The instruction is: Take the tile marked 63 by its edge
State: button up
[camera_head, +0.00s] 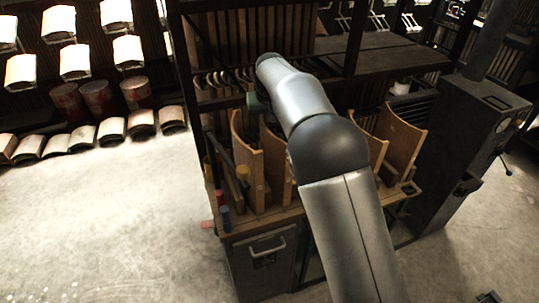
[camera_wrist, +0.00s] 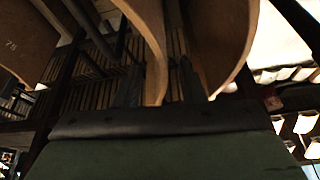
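Curved wooden tiles stand upright on a wooden rack; in the head view one (camera_head: 248,165) is left of my arm and another (camera_head: 401,143) is right of it. No number 63 is readable in either view. In the wrist view my gripper (camera_wrist: 160,78) has its two dark fingers apart. The edge of a curved tile (camera_wrist: 155,70) shows between them, with no clear contact. A second curved tile (camera_wrist: 225,35) is just right of the fingers. A tile at the left (camera_wrist: 22,45) bears a mark like 78. In the head view my arm hides the fingers.
Dark frame posts stand close around the tiles. A grey machine column (camera_head: 455,145) stands at the right. Pale open floor (camera_head: 110,225) lies at the left, with hanging tiles behind.

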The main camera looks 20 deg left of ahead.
aim_at(264, 124)
jog(key=shift+p+x, duration=1.4)
jog(key=shift+x, duration=2)
grip_shut()
jog(key=shift+w+r, duration=0.1)
jog(key=shift+r, duration=0.15)
